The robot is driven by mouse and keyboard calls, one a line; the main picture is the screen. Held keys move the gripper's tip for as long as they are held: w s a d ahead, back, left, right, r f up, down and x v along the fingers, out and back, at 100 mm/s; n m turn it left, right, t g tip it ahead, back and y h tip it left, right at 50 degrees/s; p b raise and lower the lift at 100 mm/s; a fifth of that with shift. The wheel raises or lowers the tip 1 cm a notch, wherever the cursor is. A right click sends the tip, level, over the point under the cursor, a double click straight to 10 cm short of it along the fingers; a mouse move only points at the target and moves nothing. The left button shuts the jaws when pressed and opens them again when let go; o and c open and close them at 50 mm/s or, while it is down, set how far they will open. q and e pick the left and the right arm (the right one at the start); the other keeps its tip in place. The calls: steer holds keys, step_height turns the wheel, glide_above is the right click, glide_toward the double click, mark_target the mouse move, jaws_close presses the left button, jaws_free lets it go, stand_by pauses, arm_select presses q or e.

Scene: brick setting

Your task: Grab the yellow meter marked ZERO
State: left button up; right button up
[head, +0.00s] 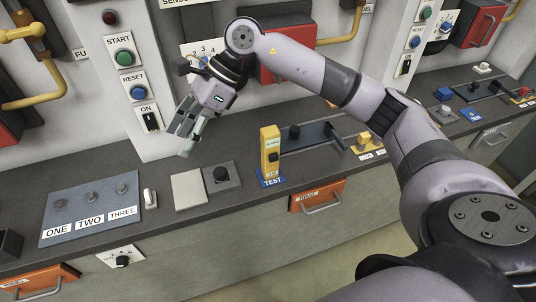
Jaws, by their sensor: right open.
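A yellow upright meter (269,148) stands on a blue base marked TEST (272,182) on the grey counter, right of the picture's middle. It has a dark face; its small lettering is too small to read, so I cannot tell whether it says ZERO. My right gripper (184,141) is open and empty, pointing down above the counter, left of the meter and apart from it. My left gripper is not in view.
A black knob on a grey plate (233,180) and a pale square block (188,203) lie left of the meter. A dark slide rail (310,137) lies behind it, with a yellow block (364,143) at its right. A panel marked ONE, TWO, THREE (60,232) lies far left.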

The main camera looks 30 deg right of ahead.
steer(key=w+d+r+h, duration=0.15)
steer(key=d+h, duration=0.45)
steer(key=d, duration=0.7)
step_height(320, 180, up, 2)
steer(key=h, duration=0.3)
glide_above(270, 130)
step_height(270, 130, down, 10)
steer(key=p, duration=0.2)
steer(key=shift+s+d+f+p, duration=0.1)
steer(key=shift+s+f+p, duration=0.05)
steer(key=shift+f+p, duration=0.15)
step_height(270, 130, down, 5)
steer(key=p, duration=0.3)
steer(key=shift+r, duration=0.1)
steer(key=shift+f, duration=0.35)
steer(key=shift+c, duration=0.2)
jaws_close()
steer(key=shift+r, duration=0.1)
